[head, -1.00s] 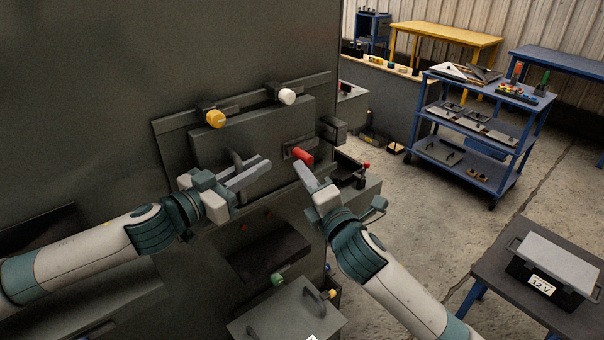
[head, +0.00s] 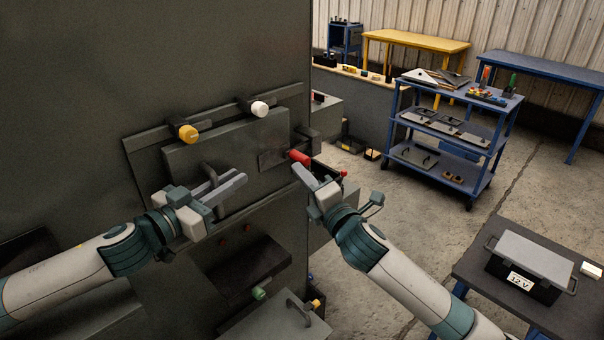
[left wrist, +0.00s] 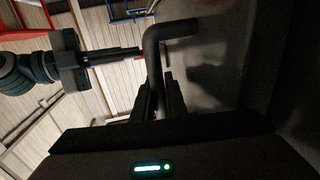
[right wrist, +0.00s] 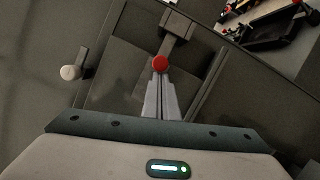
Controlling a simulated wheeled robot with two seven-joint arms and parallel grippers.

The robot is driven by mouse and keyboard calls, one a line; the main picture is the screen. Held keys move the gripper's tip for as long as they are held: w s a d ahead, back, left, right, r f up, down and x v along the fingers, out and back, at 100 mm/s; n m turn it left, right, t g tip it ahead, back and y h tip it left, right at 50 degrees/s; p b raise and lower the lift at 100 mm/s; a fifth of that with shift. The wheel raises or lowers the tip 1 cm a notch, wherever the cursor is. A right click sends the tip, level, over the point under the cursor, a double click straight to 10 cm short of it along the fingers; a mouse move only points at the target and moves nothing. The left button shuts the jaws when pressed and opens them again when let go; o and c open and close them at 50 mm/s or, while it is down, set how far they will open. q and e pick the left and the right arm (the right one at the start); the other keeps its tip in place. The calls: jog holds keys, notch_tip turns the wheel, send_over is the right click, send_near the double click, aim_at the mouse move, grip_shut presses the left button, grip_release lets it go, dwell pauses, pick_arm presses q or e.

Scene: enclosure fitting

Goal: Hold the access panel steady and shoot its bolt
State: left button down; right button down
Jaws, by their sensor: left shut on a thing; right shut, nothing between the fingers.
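The dark access panel (head: 185,155) sits upright against the enclosure wall. My left gripper (head: 228,186) is shut on the panel's bar handle (head: 208,172); the handle also shows between the fingers in the left wrist view (left wrist: 153,60). The bolt's red knob (head: 299,157) is at the panel's right edge, close to the dark keeper block (head: 307,136). My right gripper (head: 301,171) is shut and empty, its tips at the knob. In the right wrist view the knob (right wrist: 160,63) is just past the tips; whether they touch I cannot tell.
A yellow knob (head: 188,133) and a white knob (head: 260,109) sit along the panel's top rail. A case marked 12 V (head: 540,262) stands on a bench at lower right. A blue cart (head: 455,150) with parts stands behind, with open floor between.

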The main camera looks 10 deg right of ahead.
jog(key=s+f, duration=0.2)
jog(key=s, duration=0.9)
jog(key=shift+s+d, duration=0.15)
jog(key=shift+d, duration=0.05)
pick_arm(q)
jog(key=c, duration=1.7)
grip_release()
jog(key=shift+a, duration=0.1)
jog(key=v, duration=1.2)
